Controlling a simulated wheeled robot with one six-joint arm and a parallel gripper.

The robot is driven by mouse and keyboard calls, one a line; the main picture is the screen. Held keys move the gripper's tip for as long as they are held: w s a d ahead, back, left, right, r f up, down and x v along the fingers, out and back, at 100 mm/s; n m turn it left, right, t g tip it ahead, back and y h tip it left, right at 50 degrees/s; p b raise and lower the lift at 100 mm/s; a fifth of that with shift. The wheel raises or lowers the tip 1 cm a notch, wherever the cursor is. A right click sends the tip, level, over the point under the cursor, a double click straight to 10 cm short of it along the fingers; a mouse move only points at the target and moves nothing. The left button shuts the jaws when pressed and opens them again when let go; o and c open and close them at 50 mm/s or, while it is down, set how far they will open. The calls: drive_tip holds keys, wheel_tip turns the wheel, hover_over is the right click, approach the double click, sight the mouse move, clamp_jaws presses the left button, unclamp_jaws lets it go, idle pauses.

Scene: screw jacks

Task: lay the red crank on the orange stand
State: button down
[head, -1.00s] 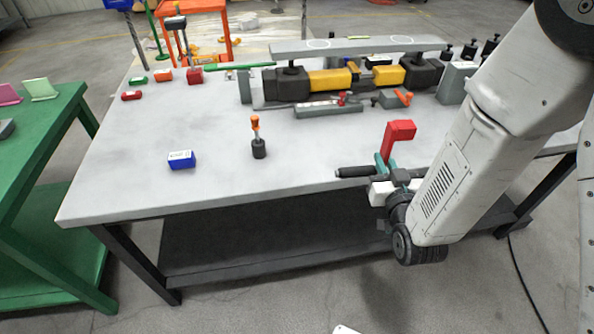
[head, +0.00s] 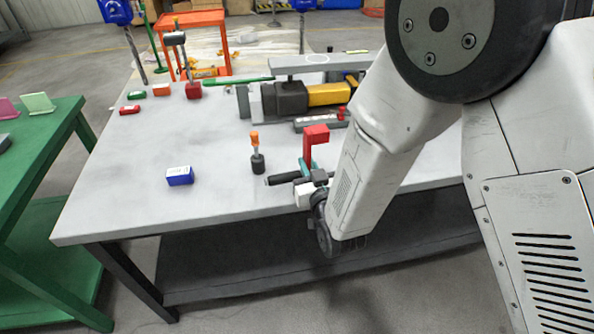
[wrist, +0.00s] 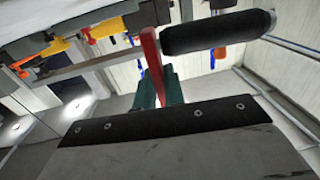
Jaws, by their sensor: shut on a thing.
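The red crank (head: 316,135) is an angled red bar with a black handle (head: 284,179). My gripper (head: 307,168) is shut on it with teal fingers and holds it over the front part of the grey table. In the wrist view the red bar (wrist: 152,65) stands between the teal fingers (wrist: 160,92), with the black handle (wrist: 215,33) pointing right. A small post (head: 255,140) with an orange top and black base stands left of the crank. A low orange block (head: 162,89) lies at the table's back left. Which one is the orange stand I cannot tell.
A blue box (head: 180,176) lies front left on the table (head: 130,195). A black and yellow jack assembly (head: 300,95) fills the back. Small green and red blocks sit at the back left. An orange cart (head: 190,22) stands behind. The left middle of the table is clear.

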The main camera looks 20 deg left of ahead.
drive_tip(key=shift+w+a, duration=0.45)
drive_tip(key=shift+a, duration=0.2)
drive_tip(key=shift+f, duration=1.75)
drive_tip(key=shift+a+f, duration=0.1)
drive_tip(key=shift+f, duration=0.1)
drive_tip(key=c, duration=1.5)
unclamp_jaws()
drive_tip(key=shift+r, duration=0.15)
drive_tip(key=v, duration=1.2)
